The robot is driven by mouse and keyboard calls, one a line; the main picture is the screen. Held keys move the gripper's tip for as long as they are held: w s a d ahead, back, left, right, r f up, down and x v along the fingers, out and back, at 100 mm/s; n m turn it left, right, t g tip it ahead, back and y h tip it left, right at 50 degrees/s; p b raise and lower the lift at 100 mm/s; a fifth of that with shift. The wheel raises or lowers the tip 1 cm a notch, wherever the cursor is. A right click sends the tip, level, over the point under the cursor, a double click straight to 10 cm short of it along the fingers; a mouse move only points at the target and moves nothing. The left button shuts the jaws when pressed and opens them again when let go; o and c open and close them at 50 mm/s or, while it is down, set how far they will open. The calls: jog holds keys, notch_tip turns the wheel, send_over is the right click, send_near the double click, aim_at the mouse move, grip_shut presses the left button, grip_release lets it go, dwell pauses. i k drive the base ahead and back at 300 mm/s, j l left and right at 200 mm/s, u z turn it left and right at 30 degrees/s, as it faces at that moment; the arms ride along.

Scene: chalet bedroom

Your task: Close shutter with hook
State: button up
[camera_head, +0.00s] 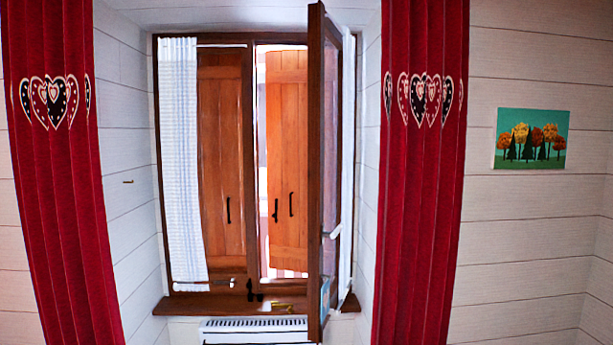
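The wooden shutter shows behind the window in the head view. Its left panel (222,130) stands behind the left window pane, with a black handle (229,210). Its right panel (287,120) shows through the open right half, with two black fittings (291,205). Bright light shows in a gap left of the right panel and below it, so this panel looks ajar. A small dark fitting (250,290) is at the bottom middle of the frame; I cannot tell whether it is the hook. My gripper is not in view.
The right window sash (316,130) is swung inward, edge-on, right of the opening. A small brass-coloured item (282,307) is at the sill (205,304). A white radiator (255,325) sits below. Red curtains (60,190) (420,190) hang on both sides.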

aim_at(286, 69)
jog(key=i+j, duration=0.25)
jog(key=i, duration=0.25)
jog(key=i+j+u, duration=0.1)
jog(key=i+j, duration=0.15)
jog(key=i, duration=0.25)
